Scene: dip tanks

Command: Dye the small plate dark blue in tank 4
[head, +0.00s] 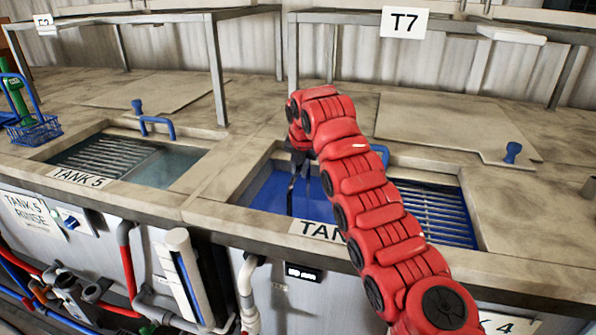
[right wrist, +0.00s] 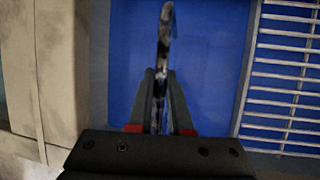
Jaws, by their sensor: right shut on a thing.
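Tank 4, whose label is partly hidden by my arm, holds dark blue liquid (head: 266,191) in the head view. The liquid also fills the middle of the right wrist view (right wrist: 212,70). My right gripper (head: 299,163) is over the left part of this tank, pointing down. In the right wrist view my right gripper (right wrist: 160,102) is shut on a thin, dark, mottled grey thing (right wrist: 165,35), seen nearly edge-on. Its lower end looks at or near the liquid; I cannot tell how deep. I cannot tell for sure that it is the small plate. My left gripper is out of view.
A metal grating (head: 440,210) lies right of the blue liquid. Tank 5 (head: 80,178), labelled rinse, is to the left with its own grating. A blue basket (head: 36,131) stands at the far left. Frame posts (head: 215,75) and a T7 sign (head: 404,22) rise behind.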

